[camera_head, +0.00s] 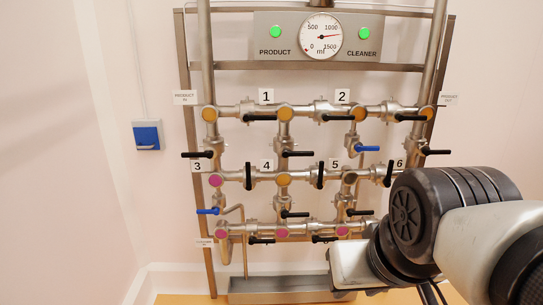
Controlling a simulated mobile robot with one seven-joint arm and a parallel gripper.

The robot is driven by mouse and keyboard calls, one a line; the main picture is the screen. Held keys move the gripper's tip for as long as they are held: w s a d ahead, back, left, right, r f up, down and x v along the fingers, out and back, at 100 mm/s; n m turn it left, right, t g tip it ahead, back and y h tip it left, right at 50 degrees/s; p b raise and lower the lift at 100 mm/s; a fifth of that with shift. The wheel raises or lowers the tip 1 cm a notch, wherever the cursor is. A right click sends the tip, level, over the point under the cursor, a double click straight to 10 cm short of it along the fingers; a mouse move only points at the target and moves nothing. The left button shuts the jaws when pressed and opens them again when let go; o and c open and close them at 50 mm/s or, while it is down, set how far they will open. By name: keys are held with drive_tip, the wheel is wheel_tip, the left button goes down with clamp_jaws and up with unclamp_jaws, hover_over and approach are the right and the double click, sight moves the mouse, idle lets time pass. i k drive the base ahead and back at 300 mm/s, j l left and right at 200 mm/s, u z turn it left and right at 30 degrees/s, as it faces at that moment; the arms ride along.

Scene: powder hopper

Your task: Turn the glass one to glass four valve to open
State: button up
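The sight glass by label 1 (285,113) is a yellow-orange disc on the top pipe row. The sight glass by label 4 (284,179) is a similar disc straight below it. The valve between them (281,147) sits on the short vertical pipe. Its black handle (299,154) points right and lies level, across that pipe. My gripper end (343,294) is low at the right of centre, below the pipe rows and well away from this valve. Its fingers cannot be made out, so I cannot tell whether it is open.
Other black handles and two blue handles (367,149) (208,211) stick out from nearby pipes. A gauge panel (321,36) with green lights is above. A metal trough (270,289) stands below. My arm covers the lower right. The space left of the rack looks free.

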sight(285, 154)
drive_tip(key=i+j+z, duration=0.1)
drive_tip(key=i+j, duration=0.25)
drive_tip(key=i+j+z, duration=0.1)
drive_tip(key=i+j, duration=0.2)
drive_tip(key=j, duration=0.25)
drive_tip(key=j+u, duration=0.1)
drive_tip(key=j, duration=0.2)
drive_tip(key=i, duration=0.05)
